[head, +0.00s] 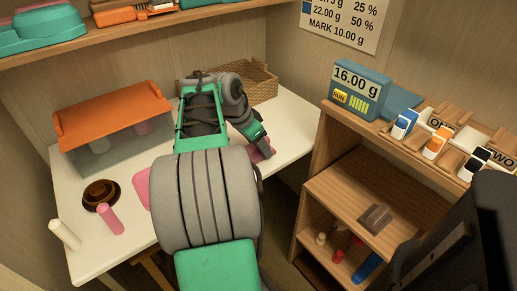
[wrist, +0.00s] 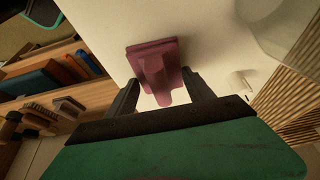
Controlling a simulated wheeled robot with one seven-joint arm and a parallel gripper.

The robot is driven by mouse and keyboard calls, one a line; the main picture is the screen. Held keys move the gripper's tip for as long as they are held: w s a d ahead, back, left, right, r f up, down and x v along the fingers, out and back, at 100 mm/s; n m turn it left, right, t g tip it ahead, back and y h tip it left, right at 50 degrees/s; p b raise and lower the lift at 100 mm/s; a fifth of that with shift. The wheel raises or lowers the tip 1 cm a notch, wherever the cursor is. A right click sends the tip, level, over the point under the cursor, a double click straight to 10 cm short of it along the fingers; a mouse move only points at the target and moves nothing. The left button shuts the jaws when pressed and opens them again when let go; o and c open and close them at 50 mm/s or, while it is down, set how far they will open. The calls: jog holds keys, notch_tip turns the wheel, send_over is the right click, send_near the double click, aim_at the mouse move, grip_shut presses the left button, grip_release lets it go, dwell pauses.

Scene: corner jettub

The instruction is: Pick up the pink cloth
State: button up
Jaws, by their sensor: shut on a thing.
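The pink cloth (head: 261,151) is at the right part of the white table, mostly hidden behind my gripper (head: 262,143) in the head view. In the wrist view the cloth (wrist: 151,52) shows as a dull pink flat square with a raised ridge toward me. My gripper (wrist: 160,77) has one finger on each side of that ridge and is shut on it. The cloth appears at or very near the table surface; I cannot tell whether it is lifted.
Another pink thing (head: 143,188) is partly hidden by my arm. Wooden shelves (head: 345,190) stand right.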

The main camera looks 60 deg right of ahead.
jog(key=shift+r, duration=0.1)
jog(key=shift+r, duration=0.25)
notch_tip(320, 180, up, 3)
jog(key=shift+f+p, duration=0.15)
jog(key=shift+p, duration=0.65)
jog(key=s+a+r+p, duration=0.3)
jog(key=s+a+r, duration=0.3)
jog(key=a+r, duration=0.3)
jog(key=a, duration=0.3)
jog(key=shift+a+r, duration=0.3)
jog(key=shift+a, duration=0.05)
